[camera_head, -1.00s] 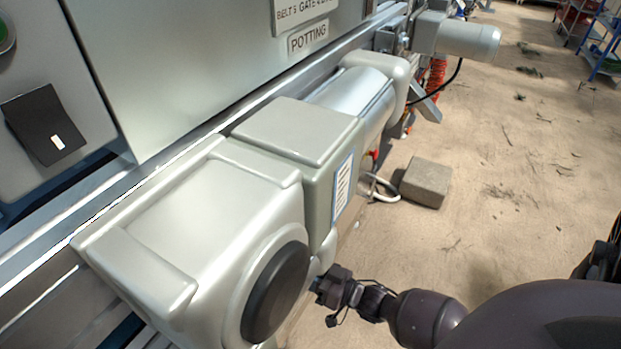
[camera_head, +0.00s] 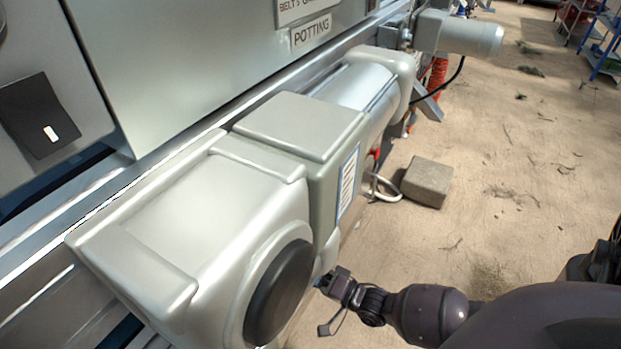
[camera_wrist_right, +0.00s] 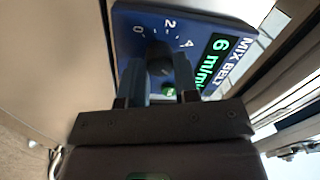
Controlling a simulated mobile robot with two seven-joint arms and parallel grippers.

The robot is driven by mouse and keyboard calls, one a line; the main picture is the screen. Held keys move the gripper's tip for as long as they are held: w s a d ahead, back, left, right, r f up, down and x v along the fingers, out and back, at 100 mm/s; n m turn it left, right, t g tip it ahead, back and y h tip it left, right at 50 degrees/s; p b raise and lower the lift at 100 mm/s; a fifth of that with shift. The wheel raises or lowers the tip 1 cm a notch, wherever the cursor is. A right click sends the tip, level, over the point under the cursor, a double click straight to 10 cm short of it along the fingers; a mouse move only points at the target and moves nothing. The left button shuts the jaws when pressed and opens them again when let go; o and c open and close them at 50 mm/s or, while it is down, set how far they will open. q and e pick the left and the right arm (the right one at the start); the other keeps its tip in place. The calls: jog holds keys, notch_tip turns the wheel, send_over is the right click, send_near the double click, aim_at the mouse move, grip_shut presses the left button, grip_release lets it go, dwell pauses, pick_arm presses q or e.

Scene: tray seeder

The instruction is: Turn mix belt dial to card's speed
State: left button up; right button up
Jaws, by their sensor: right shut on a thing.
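The mix belt panel (camera_wrist_right: 200,20) is blue and shows in the right wrist view, tilted, with "MIX BELT" lettering and a green display (camera_wrist_right: 214,62) reading 6 m/min. Its dark dial (camera_wrist_right: 159,60) sits beside scale marks 0, 2 and 4. My right gripper (camera_wrist_right: 160,88) is shut on the dial, one finger on each side; they hide part of the scale. In the head view my right gripper (camera_head: 326,281) is at the right side of the pale machine housing, and the dial is hidden there. I see no readable speed card. My left gripper is out of view.
The pale housing (camera_head: 200,215) with a round black cap (camera_head: 280,293) stands close left of my right gripper. A "POTTING" sign (camera_head: 312,35) is on the machine behind. A grey block (camera_head: 427,182) lies on the floor, which is mostly open to the right.

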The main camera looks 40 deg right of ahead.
pick_arm(q)
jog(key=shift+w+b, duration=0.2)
jog(key=shift+b, duration=0.15)
pick_arm(e)
jog(key=m, duration=0.3)
jog(key=shift+f, duration=0.1)
jog(key=shift+m, duration=0.3)
jog(key=o, duration=0.9)
jog(key=shift+s, duration=0.15)
pick_arm(q)
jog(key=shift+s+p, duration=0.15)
jog(key=shift+p, duration=0.45)
pick_arm(e)
jog(key=v, duration=1)
jog(key=shift+s+d, duration=0.15)
jog(key=shift+s, duration=0.15)
